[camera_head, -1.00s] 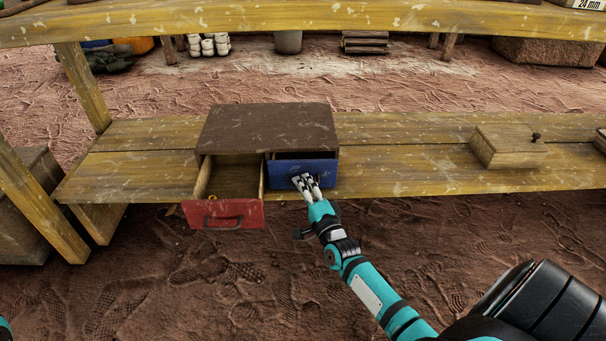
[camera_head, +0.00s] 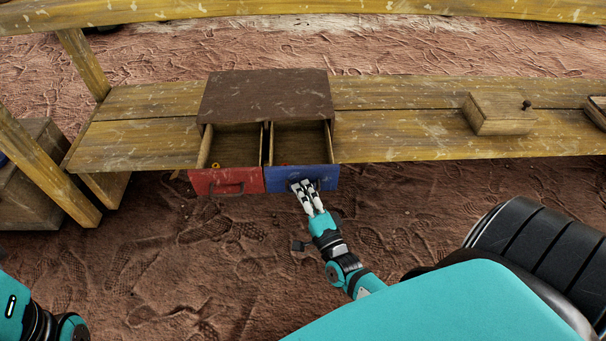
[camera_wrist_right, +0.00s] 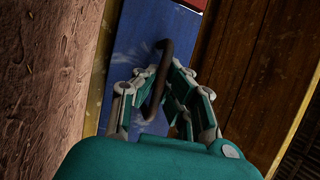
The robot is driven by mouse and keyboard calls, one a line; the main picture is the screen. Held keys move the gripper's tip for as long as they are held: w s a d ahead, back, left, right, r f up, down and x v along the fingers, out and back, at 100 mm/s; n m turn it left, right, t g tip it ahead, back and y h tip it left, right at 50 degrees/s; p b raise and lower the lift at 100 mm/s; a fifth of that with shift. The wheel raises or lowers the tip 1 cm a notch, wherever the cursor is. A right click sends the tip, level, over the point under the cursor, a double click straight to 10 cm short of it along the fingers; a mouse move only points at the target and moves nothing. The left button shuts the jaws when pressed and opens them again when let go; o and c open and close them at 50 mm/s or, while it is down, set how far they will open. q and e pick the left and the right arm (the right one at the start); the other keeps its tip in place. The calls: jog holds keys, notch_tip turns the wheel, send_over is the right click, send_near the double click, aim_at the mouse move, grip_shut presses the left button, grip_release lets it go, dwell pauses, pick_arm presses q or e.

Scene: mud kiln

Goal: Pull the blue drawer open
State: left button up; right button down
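The blue drawer (camera_head: 322,174) is open at the right side of a small brown cabinet (camera_head: 265,95), and its empty-looking inside shows from above. In the right wrist view its blue front (camera_wrist_right: 128,35) carries a dark curved handle (camera_wrist_right: 158,85). My right gripper (camera_head: 305,184) is at this front. Its fingertips (camera_wrist_right: 162,70) close in on the handle from both sides, with the bar between them. My left gripper is not in view; only part of my left arm shows at the lower left.
The red drawer (camera_head: 222,181) beside it is also open, with a small yellow item (camera_head: 215,165) inside. The cabinet stands on a low wooden bench (camera_head: 400,135). A wooden box (camera_head: 498,115) with a dark knob is to the right. Bare ground lies in front.

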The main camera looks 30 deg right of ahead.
jog(key=shift+f, duration=0.2)
jog(key=c, duration=1.4)
grip_release()
jog(key=shift+r, duration=0.1)
jog(key=shift+s, duration=0.1)
jog(key=v, duration=0.7)
jog(key=shift+s, duration=0.2)
